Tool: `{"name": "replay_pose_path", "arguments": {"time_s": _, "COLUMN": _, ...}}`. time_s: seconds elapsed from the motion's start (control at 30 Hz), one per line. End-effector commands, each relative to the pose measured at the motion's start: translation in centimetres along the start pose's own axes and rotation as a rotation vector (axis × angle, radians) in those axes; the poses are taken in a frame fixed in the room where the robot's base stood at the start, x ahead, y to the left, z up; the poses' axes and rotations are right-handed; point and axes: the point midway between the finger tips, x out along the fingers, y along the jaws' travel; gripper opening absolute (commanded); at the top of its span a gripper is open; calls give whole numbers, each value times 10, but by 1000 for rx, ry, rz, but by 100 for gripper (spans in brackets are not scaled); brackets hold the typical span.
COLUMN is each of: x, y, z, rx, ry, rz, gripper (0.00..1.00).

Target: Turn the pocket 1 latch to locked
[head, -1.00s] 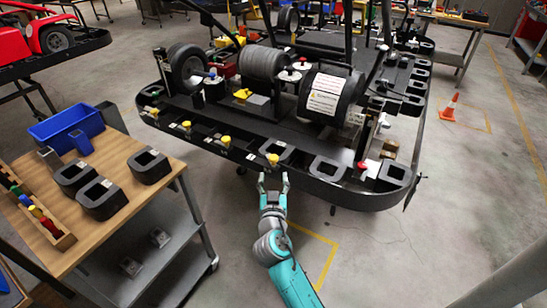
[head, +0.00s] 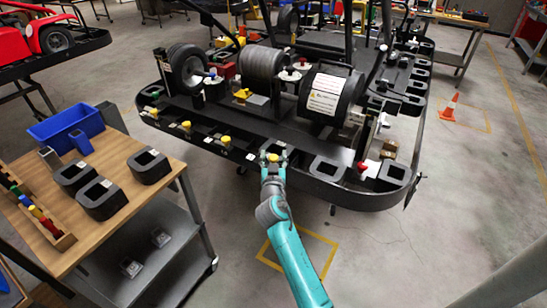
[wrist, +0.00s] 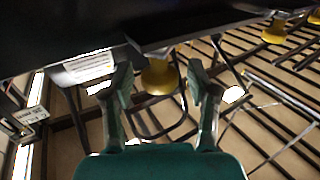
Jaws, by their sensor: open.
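A yellow latch knob (head: 273,157) sits on the front edge of the black kart stand (head: 330,190). My gripper (head: 273,168) is at this knob, reaching from the front. In the wrist view the yellow knob (wrist: 160,76) is between the two fingers of my gripper (wrist: 160,84). The fingers are apart, with a gap on each side of the knob. Other yellow knobs (head: 225,141) and (head: 186,126) stand further left along the same edge. I cannot read which pocket number each knob belongs to.
A wooden table (head: 120,215) with black blocks (head: 100,199) and a blue bin (head: 65,125) stands at the left. A red knob (head: 361,167) is further right on the stand. The floor (head: 400,260) at front right is clear.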

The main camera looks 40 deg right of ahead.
Motion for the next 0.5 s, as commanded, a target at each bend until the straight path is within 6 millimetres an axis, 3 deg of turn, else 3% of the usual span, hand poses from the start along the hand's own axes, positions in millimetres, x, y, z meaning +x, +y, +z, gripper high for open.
{"name": "replay_pose_path", "arguments": {"time_s": 0.1, "x": 0, "y": 0, "z": 0, "rx": 0, "ry": 0, "rz": 0, "gripper": 59}}
{"name": "replay_pose_path", "arguments": {"time_s": 0.33, "x": 0, "y": 0, "z": 0, "rx": 0, "ry": 0, "rz": 0, "gripper": 2}}
{"name": "replay_pose_path", "arguments": {"time_s": 0.5, "x": 0, "y": 0, "z": 0, "rx": -1, "ry": 1, "rz": 2, "gripper": 0}}
